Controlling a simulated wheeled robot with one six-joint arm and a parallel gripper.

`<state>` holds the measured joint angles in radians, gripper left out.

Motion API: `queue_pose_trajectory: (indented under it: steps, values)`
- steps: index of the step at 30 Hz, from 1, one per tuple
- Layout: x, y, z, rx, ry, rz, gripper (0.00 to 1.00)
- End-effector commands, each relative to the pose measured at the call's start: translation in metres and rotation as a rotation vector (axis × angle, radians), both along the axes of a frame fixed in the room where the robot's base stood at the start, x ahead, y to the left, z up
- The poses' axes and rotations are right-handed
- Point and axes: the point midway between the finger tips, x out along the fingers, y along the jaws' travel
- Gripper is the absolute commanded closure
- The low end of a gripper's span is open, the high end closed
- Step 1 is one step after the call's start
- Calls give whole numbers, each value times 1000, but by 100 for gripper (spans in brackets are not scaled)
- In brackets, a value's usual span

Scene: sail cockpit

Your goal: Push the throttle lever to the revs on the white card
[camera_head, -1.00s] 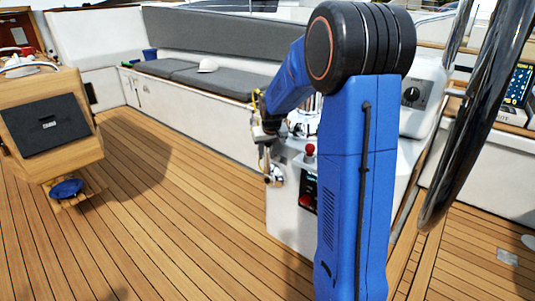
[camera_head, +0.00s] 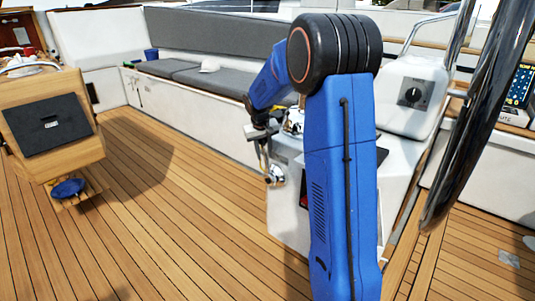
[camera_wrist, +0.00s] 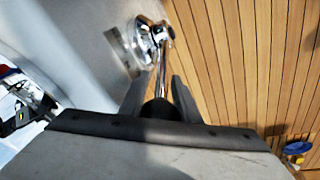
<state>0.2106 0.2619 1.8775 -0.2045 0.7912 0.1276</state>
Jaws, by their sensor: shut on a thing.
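The throttle lever has a chrome shaft (camera_wrist: 162,75) and a black knob (camera_wrist: 160,108). Its round chrome base (camera_wrist: 150,38) is fixed to the side of the white console, and the base also shows in the head view (camera_head: 275,175). My gripper (camera_wrist: 158,92) is shut on the knob, with one dark finger on each side. In the head view my gripper (camera_head: 263,147) is above the lever base, left of the console. I cannot make out the white card or any revs on it in either view.
The white console (camera_head: 284,205) stands partly behind my blue arm. A bench with grey cushions (camera_head: 215,82) runs behind it. A wooden cabinet (camera_head: 52,120) with a blue thing (camera_head: 68,188) at its foot stands left. A steel rail rises at right. The teak deck (camera_head: 185,190) between is open.

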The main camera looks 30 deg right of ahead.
Motion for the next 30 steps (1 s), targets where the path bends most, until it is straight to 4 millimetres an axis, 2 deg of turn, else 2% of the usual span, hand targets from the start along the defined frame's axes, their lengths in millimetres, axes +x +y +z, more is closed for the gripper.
queue_pose_trajectory:
  steps: [6, 15, 30]
  values:
    - [23, 9, -10, -61, 166, 3, 100]
    - [45, 17, -26, -137, 378, 1, 100]
    - [61, 22, -44, -208, 571, 0, 100]
